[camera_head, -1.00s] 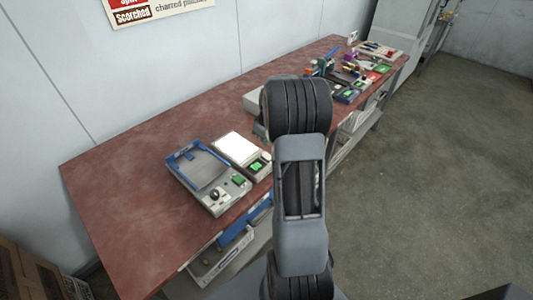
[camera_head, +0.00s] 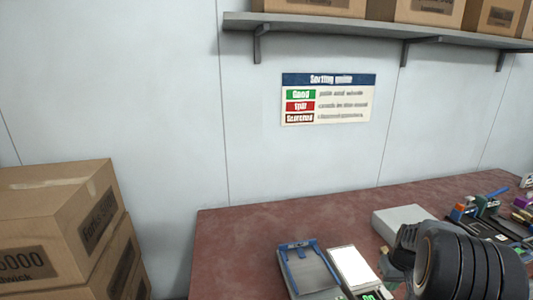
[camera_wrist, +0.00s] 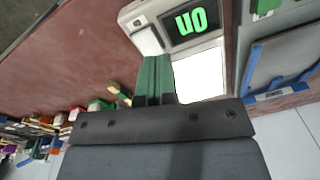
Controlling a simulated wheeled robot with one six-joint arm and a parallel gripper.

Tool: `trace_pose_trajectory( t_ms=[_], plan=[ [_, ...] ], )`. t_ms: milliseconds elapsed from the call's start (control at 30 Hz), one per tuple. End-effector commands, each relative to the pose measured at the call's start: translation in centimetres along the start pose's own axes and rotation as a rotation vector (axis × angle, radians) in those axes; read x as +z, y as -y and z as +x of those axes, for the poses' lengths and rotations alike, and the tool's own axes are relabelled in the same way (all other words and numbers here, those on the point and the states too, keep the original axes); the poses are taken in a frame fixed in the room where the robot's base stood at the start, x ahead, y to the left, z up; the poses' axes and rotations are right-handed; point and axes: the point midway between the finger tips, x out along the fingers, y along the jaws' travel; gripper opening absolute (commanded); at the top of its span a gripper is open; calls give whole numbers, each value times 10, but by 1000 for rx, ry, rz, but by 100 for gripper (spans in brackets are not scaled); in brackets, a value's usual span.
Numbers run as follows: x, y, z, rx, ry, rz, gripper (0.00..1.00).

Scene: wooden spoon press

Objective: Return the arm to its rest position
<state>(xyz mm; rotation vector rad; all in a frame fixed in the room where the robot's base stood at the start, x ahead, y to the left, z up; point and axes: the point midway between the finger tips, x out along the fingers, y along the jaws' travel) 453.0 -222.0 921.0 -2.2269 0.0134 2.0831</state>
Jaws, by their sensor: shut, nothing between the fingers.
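My gripper (camera_wrist: 154,78) shows in the wrist view with its green fingers together and nothing between them. It hangs above the workbench, over a device with a white plate (camera_wrist: 203,78) and a lit green display (camera_wrist: 190,21). I cannot tell its height above the device. In the head view, dark rounded links of my arm fill the lower right corner, and the gripper's fingertips cannot be made out there.
The red-brown workbench (camera_head: 235,240) holds a blue-framed tray device (camera_head: 309,268), a white-topped device (camera_head: 352,266), a grey box (camera_head: 403,220) and several tools at right. Cardboard boxes (camera_head: 60,220) stand at left. A wall shelf (camera_head: 330,24) and a sorting sign (camera_head: 328,98) are above.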

Motion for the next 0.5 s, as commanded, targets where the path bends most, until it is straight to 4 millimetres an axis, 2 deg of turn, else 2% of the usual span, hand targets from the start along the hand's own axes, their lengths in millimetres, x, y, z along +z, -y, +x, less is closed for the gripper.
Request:
trace_pose_trajectory(
  t_ms=[33,200,400,500],
  plan=[
    [14,14,-9,2,13,55,0],
    [50,68,-38,25,19,151,0],
    [100,137,-73,56,-35,159,0],
    [123,164,-86,63,-81,123,0]
  ],
)
